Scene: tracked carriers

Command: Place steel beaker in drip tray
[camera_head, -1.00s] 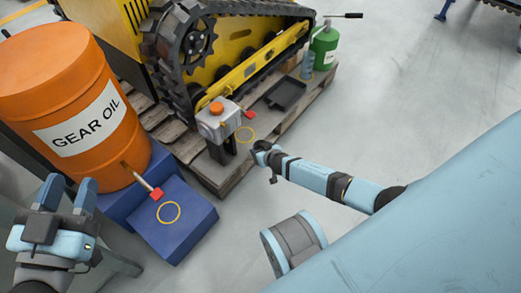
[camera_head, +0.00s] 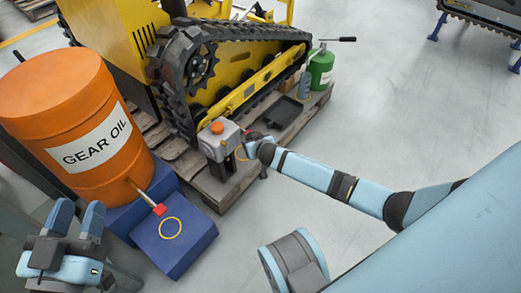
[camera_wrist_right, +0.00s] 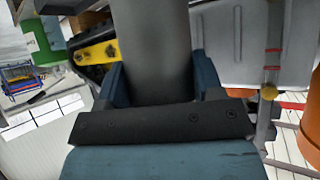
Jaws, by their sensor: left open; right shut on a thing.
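My right gripper (camera_head: 256,145) is beside the grey tank (camera_head: 217,143) with the orange cap, near its red-handled tap. In the right wrist view it is shut on a dark grey cylinder, the steel beaker (camera_wrist_right: 154,45), which sits between the two blue fingers. In the head view I cannot make out the beaker, as the gripper and wrist cover it. The black drip tray (camera_head: 281,112) lies on the pallet beyond the gripper, beside the yellow tracked machine. My left gripper (camera_head: 77,217) is open and empty at the lower left.
An orange gear oil drum (camera_head: 70,120) with a red tap stands at left, by a blue block (camera_head: 175,235) marked with a yellow ring. A green can (camera_head: 321,68) stands beyond the tray.

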